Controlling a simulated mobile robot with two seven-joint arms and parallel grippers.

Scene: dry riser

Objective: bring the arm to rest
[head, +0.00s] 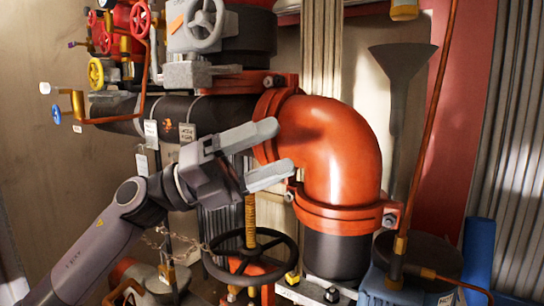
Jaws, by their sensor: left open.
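My left arm comes in from the lower left, and its gripper (272,152) is in the middle of the head view. Its two grey fingers are spread apart with nothing between them. The fingertips appear in front of the left side of the large orange pipe elbow (335,150); I cannot tell whether they touch it. A black handwheel (285,244) is below the gripper. My right gripper is not in view.
A grey handwheel (203,25), a red handwheel (140,20) and a yellow handwheel (96,73) are at the upper left. A grey funnel (398,75) stands right of the elbow. A blue cylinder (479,255) is at the lower right. The beige wall (45,150) at left is mostly bare.

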